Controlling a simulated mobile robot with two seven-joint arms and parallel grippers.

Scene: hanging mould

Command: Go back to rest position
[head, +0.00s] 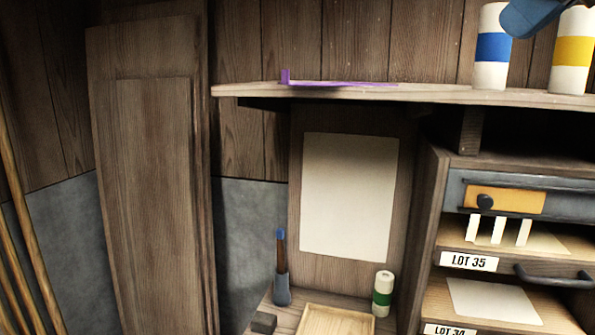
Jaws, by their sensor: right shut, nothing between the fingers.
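My right gripper (532,16) shows only in part at the top right edge, as a dark blue shape in front of the upper shelf's bottles. It is shut with nothing in it. My left gripper is not in view. A thin purple piece (340,84) with a short upright end lies on the upper shelf (430,94), well to the left of my right gripper.
A white bottle with a blue band (492,50) and one with a yellow band (574,52) stand close to my right gripper. Below are a wooden tray (335,320), a green-banded bottle (383,294), a brush-like tool (281,268) and a drawer cabinet (500,165).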

